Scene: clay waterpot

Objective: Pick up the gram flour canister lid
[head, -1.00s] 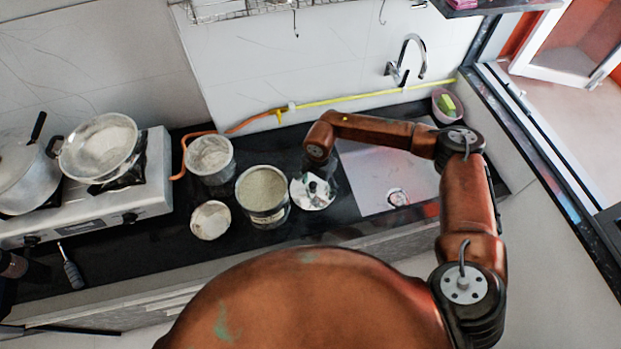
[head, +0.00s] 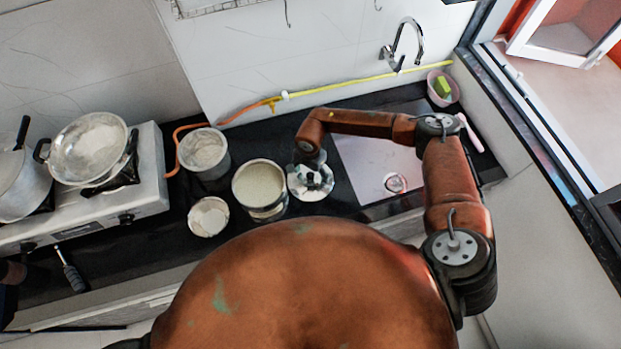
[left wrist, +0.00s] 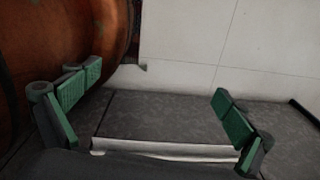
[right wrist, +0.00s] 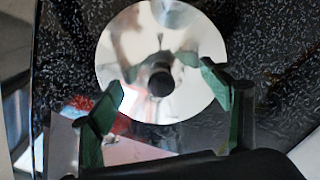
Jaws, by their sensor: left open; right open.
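A round, shiny metal lid with a dark knob (right wrist: 160,83) lies flat on the black counter beside the open canister of yellowish flour (head: 259,184). The lid also shows in the head view (head: 312,193), partly covered by my right gripper. My right gripper (right wrist: 161,82) is open above the lid, its green fingers on either side of the knob; contact cannot be told. My left gripper (left wrist: 157,86) is open and empty, away from the lids, facing a grey surface and pale tiles.
A second canister with whiter contents (head: 204,152) stands behind left. A stove (head: 150,190) with a pan (head: 90,148) and a pot (head: 20,185) is at left. The sink (head: 375,160) with a faucet (head: 402,45) lies right, under my right arm. A dark-handled tool (head: 72,275) lies front left.

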